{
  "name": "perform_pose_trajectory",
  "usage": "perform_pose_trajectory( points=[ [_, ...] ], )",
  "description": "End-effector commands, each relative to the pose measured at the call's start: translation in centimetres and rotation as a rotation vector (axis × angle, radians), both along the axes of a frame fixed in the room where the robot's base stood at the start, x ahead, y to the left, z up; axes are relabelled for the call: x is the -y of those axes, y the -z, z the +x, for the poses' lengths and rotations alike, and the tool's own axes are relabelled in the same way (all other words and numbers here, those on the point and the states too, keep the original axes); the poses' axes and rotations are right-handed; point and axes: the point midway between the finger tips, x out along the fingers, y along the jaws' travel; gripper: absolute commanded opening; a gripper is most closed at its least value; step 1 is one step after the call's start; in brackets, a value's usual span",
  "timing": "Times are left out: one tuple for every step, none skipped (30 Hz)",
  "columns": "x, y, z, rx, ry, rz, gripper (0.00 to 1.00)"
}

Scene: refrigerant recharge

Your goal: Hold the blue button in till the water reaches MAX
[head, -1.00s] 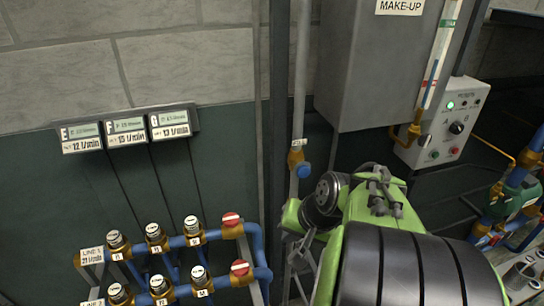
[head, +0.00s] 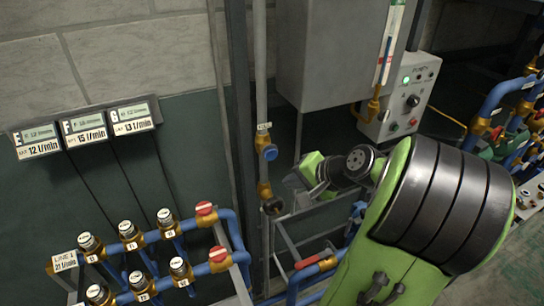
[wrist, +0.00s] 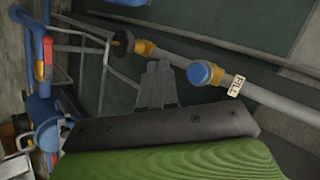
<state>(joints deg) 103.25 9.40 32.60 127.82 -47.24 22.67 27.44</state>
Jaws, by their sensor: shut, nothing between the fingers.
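The blue button (head: 269,152) sits on a brass fitting on the upright grey pipe, just below a small label. The wrist view shows the button (wrist: 201,74) next to the label reading FILL (wrist: 236,86). My gripper (wrist: 158,72) is shut and empty, its grey fingertips to the left of the button in the wrist view. They look apart from it. In the head view the fingers are hard to make out beside the pipe. The level tube (head: 388,45) stands on the grey tank (head: 325,55) with coloured marks; the water level and MAX mark cannot be read.
A control box (head: 406,95) with a lit green lamp and a knob is right of the tank. A second, dark-knobbed valve (head: 271,205) is lower on the pipe. Blue pipework with red-capped valves (head: 205,208) stands at lower left. Flow displays (head: 84,129) hang on the wall.

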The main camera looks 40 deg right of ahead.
Motion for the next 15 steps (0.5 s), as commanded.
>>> perform_pose_trajectory(
  points=[
    [0.1, 0.1, 0.8, 0.003, -0.005, -0.002, 0.0],
    [0.2, 0.1, 1.3, 0.004, -0.004, -0.001, 0.0],
    [0.4, 0.2, 1.8, 0.005, -0.005, -0.001, 0.0],
    [0.6, 0.2, 2.3, 0.003, -0.005, -0.001, 0.0],
    [0.7, 0.2, 2.7, 0.003, -0.005, -0.001, 0.0],
    [0.9, 0.2, 3.3, 0.003, -0.005, -0.002, 0.0],
    [1.0, 0.2, 3.7, 0.004, -0.005, -0.001, 0.0],
    [1.1, 0.1, 4.1, 0.004, -0.003, -0.002, 0.0],
    [1.2, 0.0, 4.7, 0.004, -0.004, 0.0, 0.0],
    [1.3, 0.0, 5.1, 0.003, -0.003, 0.001, 0.0],
    [1.4, 0.0, 5.4, 0.004, -0.004, 0.0, 0.0],
    [1.6, -0.1, 5.8, 0.004, -0.003, -0.001, 0.0],
    [1.7, -0.1, 6.1, 0.003, -0.003, 0.0, 0.0],
    [1.7, -0.1, 6.3, 0.003, -0.003, 0.0, 0.0],
    [1.8, -0.1, 6.5, 0.004, -0.002, -0.001, 0.0]
  ],
)
